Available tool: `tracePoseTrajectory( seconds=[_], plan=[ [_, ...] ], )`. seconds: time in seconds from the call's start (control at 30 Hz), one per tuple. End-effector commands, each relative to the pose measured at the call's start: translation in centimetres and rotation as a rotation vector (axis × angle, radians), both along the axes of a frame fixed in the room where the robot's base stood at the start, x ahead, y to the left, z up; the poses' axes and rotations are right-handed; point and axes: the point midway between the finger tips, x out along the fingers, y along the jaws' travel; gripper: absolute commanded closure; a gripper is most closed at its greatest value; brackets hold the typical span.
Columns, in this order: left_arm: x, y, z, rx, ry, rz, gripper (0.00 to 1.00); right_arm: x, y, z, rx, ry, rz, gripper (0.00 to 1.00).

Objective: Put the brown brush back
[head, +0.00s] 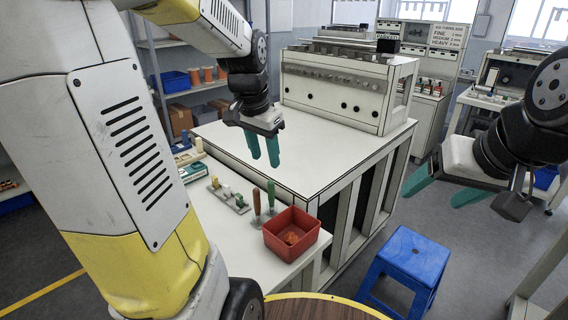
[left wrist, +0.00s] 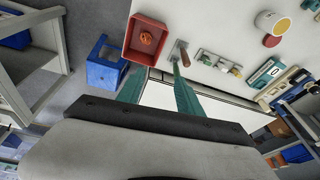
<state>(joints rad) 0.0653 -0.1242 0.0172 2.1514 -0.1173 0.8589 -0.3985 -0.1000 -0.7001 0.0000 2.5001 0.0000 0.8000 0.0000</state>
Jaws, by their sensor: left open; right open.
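A reddish-brown handle (head: 256,201), which looks like the brown brush, stands upright on a small grey holder beside a green handle (head: 271,194). Its bristles cannot be made out. The brown handle (left wrist: 184,54) also shows in the left wrist view, just beyond the fingertips. My left gripper (head: 263,150) is open and empty, above the white bench and higher than the handles. Its green fingers (left wrist: 155,88) show apart in the left wrist view. My right gripper (head: 436,190) is open and empty at the right, away from the bench.
A red bin (head: 273,244) with orange pieces stands right of the handles. A rack of small connectors (head: 228,196) lies to their left. A blue stool (head: 405,259) stands on the floor. A cream cup (left wrist: 272,22) shows in the left wrist view. The white worktop (head: 315,150) is mostly clear.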

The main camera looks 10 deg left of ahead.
Motion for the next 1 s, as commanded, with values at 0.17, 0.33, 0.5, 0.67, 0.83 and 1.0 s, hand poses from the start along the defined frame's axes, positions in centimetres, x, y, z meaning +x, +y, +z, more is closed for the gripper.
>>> tracePoseTrajectory(
  seconds=[0.17, 0.33, 0.5, 0.67, 0.83, 1.0],
  plan=[
    [-6.2, -3.0, 3.4, -0.102, -0.129, 0.138, 0.57, 0.0, 0.0, 0.0, 0.0, 0.0, 0.0, 0.28],
    [-10.7, -4.9, 4.3, -0.204, -0.208, 0.241, 0.57, 0.0, 0.0, 0.0, 0.0, 0.0, 0.0, 0.28],
    [-12.8, -5.7, 4.4, -0.265, -0.241, 0.293, 0.57, 0.0, 0.0, 0.0, 0.0, 0.0, 0.0, 0.28],
    [-13.2, -5.9, 4.3, -0.277, -0.245, 0.303, 0.57, 0.0, 0.0, 0.0, 0.0, 0.0, 0.0, 0.28],
    [-13.1, -5.9, 4.3, -0.276, -0.246, 0.303, 0.57, 0.0, 0.0, 0.0, 0.0, 0.0, 0.0, 0.28],
    [-13.1, -5.9, 4.4, -0.276, -0.245, 0.302, 0.57, 0.0, 0.0, 0.0, 0.0, 0.0, 0.0, 0.28]
  ],
)
